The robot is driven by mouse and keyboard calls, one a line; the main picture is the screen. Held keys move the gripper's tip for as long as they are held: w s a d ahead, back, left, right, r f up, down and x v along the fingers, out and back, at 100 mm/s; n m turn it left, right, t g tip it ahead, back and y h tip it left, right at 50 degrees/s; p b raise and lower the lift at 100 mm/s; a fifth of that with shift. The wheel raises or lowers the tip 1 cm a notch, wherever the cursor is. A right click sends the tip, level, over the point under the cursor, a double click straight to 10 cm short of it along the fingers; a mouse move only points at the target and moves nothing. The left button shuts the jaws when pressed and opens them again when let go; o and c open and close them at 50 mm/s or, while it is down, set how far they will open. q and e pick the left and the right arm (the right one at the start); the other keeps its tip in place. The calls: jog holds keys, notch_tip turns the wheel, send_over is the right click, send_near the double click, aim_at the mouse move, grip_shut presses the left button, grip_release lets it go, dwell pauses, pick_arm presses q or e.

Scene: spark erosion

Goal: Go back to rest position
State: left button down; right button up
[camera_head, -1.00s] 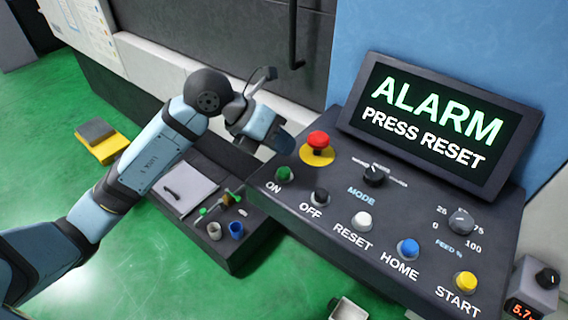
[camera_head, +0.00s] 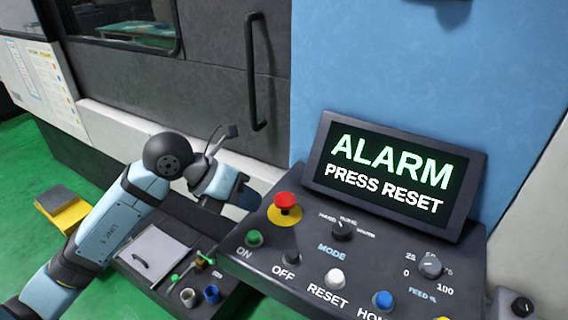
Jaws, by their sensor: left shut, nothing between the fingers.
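My left gripper (camera_head: 238,196) is at the end of the blue and black arm that comes in from the lower left. It is shut and empty, a little left of the red emergency stop button (camera_head: 286,202) on the control panel (camera_head: 262,270), apart from it as far as I can see. The fingertips are dark and partly hard to make out against the machine. The panel's screen (camera_head: 392,178) reads ALARM PRESS RESET. The white RESET button (camera_head: 335,278) and green ON button (camera_head: 254,238) are uncovered. My right gripper does not show.
Below my left arm stands a dark tray (camera_head: 232,292) with a notepad (camera_head: 155,252), small cups (camera_head: 189,297) and green-ended parts. A yellow and grey block (camera_head: 62,212) lies on the green floor at left. The machine door with its black handle (camera_head: 252,75) is behind.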

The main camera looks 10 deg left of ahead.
pick_arm(q)
jog(key=s+d+r+n+t+h, duration=0.45)
jog(key=r+h, duration=0.35)
jog(key=h, duration=0.4)
jog(key=w+a+n+t+y, duration=0.1)
jog(key=a+n+t+y, duration=0.75)
jog(key=n+t, duration=0.75)
jog(key=s+a+f+n+g+y, duration=0.2)
jog(key=a+f+n+g+y, duration=0.3)
jog(key=f+n+y, duration=0.3)
jog(key=s+a+f+n+g+y, duration=0.2)
jog(key=a+f+n+g+y, duration=0.2)
jog(key=f+n+y, duration=0.4)
jog(key=s+d+f+n+g+h, duration=0.2)
jog(key=s+f+g+h, duration=0.2)
jog(key=s+f+g, duration=0.9)
jog(key=w+d+f+t+h+p, duration=0.2)
jog(key=d+f+t+h+p, duration=0.1)
jog(key=d+f+t+p, duration=0.3)
jog(key=shift+w+f+m+t+p, duration=0.4)
jog(key=shift+f+t, duration=0.6)
jog(key=shift+t, duration=0.55)
